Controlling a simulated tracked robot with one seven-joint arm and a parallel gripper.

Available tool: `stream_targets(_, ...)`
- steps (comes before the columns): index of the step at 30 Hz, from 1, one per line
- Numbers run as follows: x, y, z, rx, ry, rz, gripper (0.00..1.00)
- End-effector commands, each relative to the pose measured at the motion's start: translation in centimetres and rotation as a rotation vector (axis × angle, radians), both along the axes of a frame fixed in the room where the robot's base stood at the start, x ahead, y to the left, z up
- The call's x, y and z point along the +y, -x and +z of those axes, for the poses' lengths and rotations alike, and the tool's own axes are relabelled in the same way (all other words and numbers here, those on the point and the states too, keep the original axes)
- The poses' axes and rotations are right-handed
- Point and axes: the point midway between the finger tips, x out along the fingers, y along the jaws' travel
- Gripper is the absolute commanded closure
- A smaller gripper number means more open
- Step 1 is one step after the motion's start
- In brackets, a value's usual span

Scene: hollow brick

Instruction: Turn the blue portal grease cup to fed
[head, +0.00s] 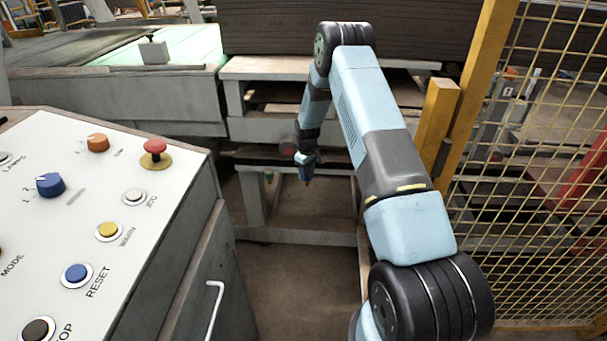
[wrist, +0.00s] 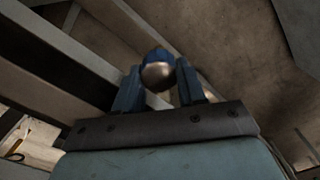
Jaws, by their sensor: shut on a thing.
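In the wrist view, a small blue cup with a rounded brass-coloured end (wrist: 158,70) sits between the fingertips of my gripper (wrist: 158,90). Both dark blue fingers are closed on its sides. The cup's mount and any fed marking cannot be made out.
A control panel (head: 105,215) with knobs and buttons stands at the left. A yellow post (head: 437,125) and mesh fence (head: 530,210) close off the right. Grey frame legs (head: 250,195) stand close to my gripper. Bare floor (head: 290,285) lies in front.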

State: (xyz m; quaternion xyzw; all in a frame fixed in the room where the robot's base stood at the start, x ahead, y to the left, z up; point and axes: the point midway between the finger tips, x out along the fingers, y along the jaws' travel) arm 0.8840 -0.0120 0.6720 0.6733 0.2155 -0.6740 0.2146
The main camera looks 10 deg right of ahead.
Motion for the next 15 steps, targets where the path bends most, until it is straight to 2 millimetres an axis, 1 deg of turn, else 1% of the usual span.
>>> stream_targets(1,-0.49,-0.63,0.46,-0.016,0.004,-0.046,0.91)
stream_targets(15,-0.62,-0.58,0.43,-0.016,0.003,-0.493,0.91)
